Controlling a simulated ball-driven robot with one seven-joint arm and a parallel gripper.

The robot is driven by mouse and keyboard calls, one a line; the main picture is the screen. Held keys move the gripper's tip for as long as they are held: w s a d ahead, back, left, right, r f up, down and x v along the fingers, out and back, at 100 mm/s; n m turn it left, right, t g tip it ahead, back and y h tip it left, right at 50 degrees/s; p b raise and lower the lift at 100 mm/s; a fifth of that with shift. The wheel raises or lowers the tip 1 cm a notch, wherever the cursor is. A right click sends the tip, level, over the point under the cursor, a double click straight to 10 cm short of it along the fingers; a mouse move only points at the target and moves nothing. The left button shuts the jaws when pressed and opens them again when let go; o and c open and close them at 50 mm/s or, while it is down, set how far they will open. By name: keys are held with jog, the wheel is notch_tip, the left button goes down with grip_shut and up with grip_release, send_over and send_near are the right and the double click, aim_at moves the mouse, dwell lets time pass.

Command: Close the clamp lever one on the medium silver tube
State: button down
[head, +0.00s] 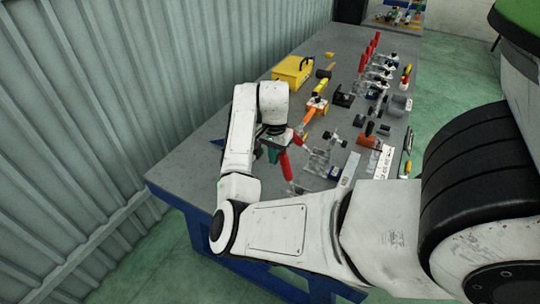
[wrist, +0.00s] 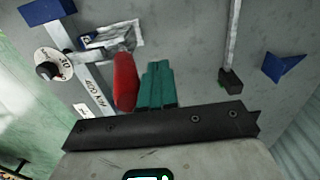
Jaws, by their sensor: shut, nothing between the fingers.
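A red clamp lever handle (head: 285,166) slants beside my gripper over the near part of the bench in the head view. In the wrist view, a red handle (wrist: 125,82) is close along the left side of the teal fingers. My gripper (head: 272,154) is shut and empty; its fingers (wrist: 157,68) are together beside the handle, not around it. Whether they touch it I cannot tell. A silver bar with printed lettering (wrist: 93,92) runs left of the handle in the wrist view. I cannot tell which piece is the medium silver tube.
The grey bench (head: 210,165) stands along a corrugated wall. A yellow toolbox (head: 292,72), a mallet (head: 326,72), more red-handled clamps (head: 375,50) and several small parts lie farther back. A black knob (wrist: 47,70) and blue pieces (wrist: 285,67) show in the wrist view.

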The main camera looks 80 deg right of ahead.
aim_at(283, 153)
jog(key=shift+s+a+r, duration=0.1)
jog(key=shift+s, duration=0.3)
jog(key=shift+s+a+r, duration=0.1)
jog(key=shift+s+a, duration=0.05)
jog(key=shift+s, duration=0.45)
jog(key=shift+s+a+r, duration=0.1)
jog(key=shift+s, duration=0.45)
jog(key=shift+w+r, duration=0.2)
jog(key=shift+r, duration=3.8)
